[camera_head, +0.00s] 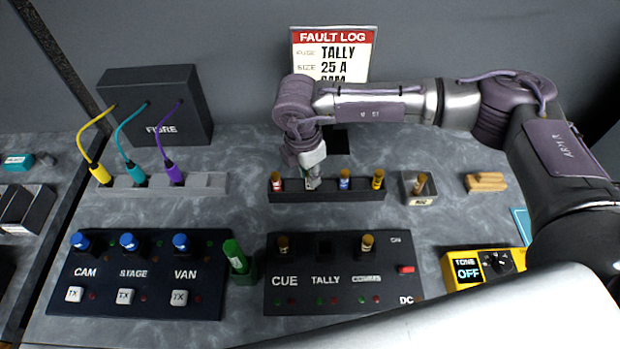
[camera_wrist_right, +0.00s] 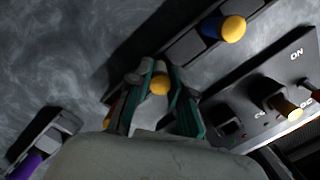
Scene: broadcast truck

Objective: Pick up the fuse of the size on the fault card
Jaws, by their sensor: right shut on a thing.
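The fault card (camera_head: 333,50) at the back reads FAULT LOG, TALLY and SIZE 25 A; its lower part is hidden by my right arm. The black fuse rack (camera_head: 325,196) holds a red fuse (camera_head: 276,182), a blue fuse (camera_head: 344,180) and a yellow fuse (camera_head: 378,179). My right gripper (camera_head: 312,178) is at the second place from the left, shut on a brass-capped fuse (camera_wrist_right: 160,86). Its fingers mostly hide this fuse's body and label, so I cannot read its size or tell whether it is clear of its slot. My left gripper is out of view.
In front stands the CUE/TALLY/COMMS panel (camera_head: 343,300), with brass-capped fuses at CUE and COMMS and an empty TALLY socket (camera_head: 324,249). A small grey box (camera_head: 412,199) with a fuse and a yellow tone device (camera_head: 466,281) are right. The CAM/STAGE/VAN panel (camera_head: 137,302) is left.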

